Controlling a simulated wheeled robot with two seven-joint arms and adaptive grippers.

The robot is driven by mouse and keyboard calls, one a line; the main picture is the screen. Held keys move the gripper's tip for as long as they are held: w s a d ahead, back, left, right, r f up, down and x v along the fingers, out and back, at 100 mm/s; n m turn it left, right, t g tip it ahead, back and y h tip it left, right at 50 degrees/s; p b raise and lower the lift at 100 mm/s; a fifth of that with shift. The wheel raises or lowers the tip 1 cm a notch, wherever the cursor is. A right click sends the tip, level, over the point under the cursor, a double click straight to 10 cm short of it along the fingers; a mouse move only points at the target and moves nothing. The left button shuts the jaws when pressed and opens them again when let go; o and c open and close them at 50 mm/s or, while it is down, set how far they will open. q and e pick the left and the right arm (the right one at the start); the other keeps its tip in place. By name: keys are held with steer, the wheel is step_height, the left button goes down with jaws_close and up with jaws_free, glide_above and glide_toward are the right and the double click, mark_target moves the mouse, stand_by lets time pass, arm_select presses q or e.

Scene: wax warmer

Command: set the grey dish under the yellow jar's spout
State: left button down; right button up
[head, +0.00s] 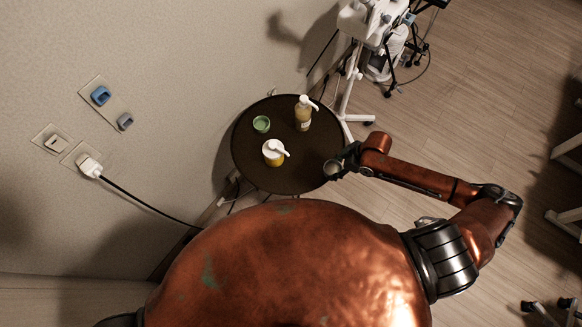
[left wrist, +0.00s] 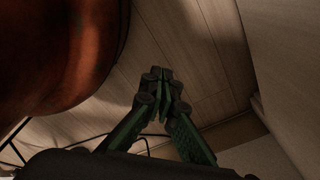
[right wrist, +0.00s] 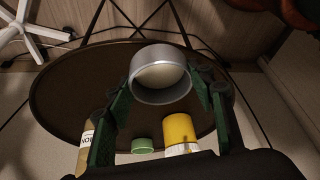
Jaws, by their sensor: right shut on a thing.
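The grey dish (head: 333,167), a small round metal-like cup with a pale inside, is at the table's right edge in the head view. My right gripper (head: 345,160) is shut on it; in the right wrist view the dish (right wrist: 160,92) sits between both fingers (right wrist: 163,80). I cannot tell whether it touches the tabletop. The jar (right wrist: 179,130) also shows low in the right wrist view. My left gripper (left wrist: 160,85) is shut and empty, away from the table.
Bare tabletop lies between jar and dish. A white wheeled stand (head: 352,95) is behind, and the wall is at left.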

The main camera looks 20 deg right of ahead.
steer(key=shift+s+d+f, duration=0.2)
steer(key=shift+s+f, duration=0.05)
steer(key=shift+f, duration=0.15)
steer(key=shift+w+a+f, duration=0.1)
steer(key=shift+a, duration=0.2)
steer(key=w+a, duration=0.2)
steer(key=a, duration=0.3)
steer(key=w+a, duration=0.3)
steer(key=a, duration=0.2)
steer(key=w+a+b, duration=0.1)
steer(key=w+a, duration=0.2)
steer(key=a, duration=0.1)
steer(key=shift+w+a, duration=0.2)
steer(key=shift+a, duration=0.2)
arm_select(q)
steer(key=shift+s+f+b, duration=0.35)
steer(key=shift+s+f, duration=0.35)
steer(key=shift+f, duration=0.2)
arm_select(e)
steer(key=shift+f, duration=1.8)
steer(key=o, duration=1.6)
steer(key=shift+f, duration=0.1)
arm_select(q)
steer(key=shift+w+r+p, duration=0.2)
steer(key=shift+r+p, duration=0.4)
steer(key=shift+w+r+p, duration=0.15)
steer(key=shift+r+p, duration=0.4)
steer(key=shift+r, duration=0.05)
arm_select(e)
steer(key=v, duration=1.2)
